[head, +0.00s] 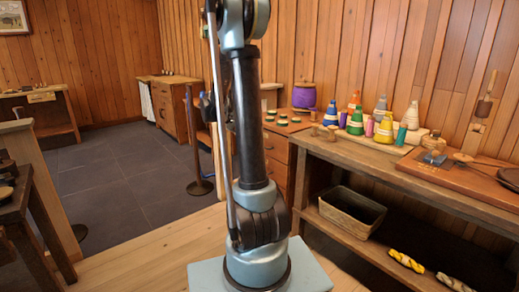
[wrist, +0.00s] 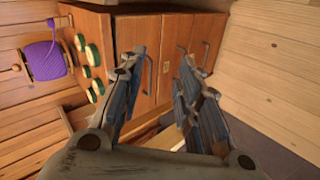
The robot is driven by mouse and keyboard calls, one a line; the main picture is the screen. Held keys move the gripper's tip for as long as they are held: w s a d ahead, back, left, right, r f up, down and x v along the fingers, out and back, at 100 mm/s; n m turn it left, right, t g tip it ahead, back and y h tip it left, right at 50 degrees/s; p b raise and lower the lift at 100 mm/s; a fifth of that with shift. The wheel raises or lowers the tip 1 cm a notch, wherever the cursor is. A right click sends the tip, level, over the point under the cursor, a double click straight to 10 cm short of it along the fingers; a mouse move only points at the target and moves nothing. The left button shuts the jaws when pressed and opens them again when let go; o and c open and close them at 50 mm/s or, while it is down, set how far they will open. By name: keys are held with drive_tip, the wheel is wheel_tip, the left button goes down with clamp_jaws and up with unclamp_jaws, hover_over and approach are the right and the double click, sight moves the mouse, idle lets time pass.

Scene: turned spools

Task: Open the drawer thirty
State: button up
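A wooden drawer cabinet (head: 277,150) stands behind my arm in the head view. In the wrist view the cabinet (wrist: 130,32) appears turned on its side, with several drawer fronts and bar handles. One handle (wrist: 150,74) shows between my fingers, and others (wrist: 182,48) lie further right. The drawer fronts look closed. No number is legible, so I cannot tell which drawer is thirty. My gripper (wrist: 158,64) is open and empty, its two fingers apart and pointing at the drawer fronts. I cannot tell whether they touch a handle.
Green spools (wrist: 93,54) and a purple spool (wrist: 45,60) are at the cabinet's top. A workbench (head: 400,175) with coloured cones stands right, a bin (head: 352,210) on its shelf. A post (head: 198,150) stands left of my arm. Tiled floor (head: 120,175) is open at left.

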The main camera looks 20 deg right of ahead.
drive_tip(key=w+d+f+n+t+h, duration=0.1)
drive_tip(key=w+f+h, duration=0.2)
drive_tip(key=w+f, duration=0.7)
drive_tip(key=w+d+f+n+t+h, duration=0.1)
drive_tip(key=w+f+h, duration=0.2)
drive_tip(key=w+f, duration=0.6)
drive_tip(key=x, duration=0.6)
drive_tip(key=w+r+x, duration=0.1)
drive_tip(key=x, duration=0.4)
drive_tip(key=w+x, duration=0.1)
drive_tip(key=x, duration=0.5)
drive_tip(key=shift+w+d+r, duration=0.1)
drive_tip(key=shift+w+r, duration=0.1)
drive_tip(key=shift+c, duration=0.2)
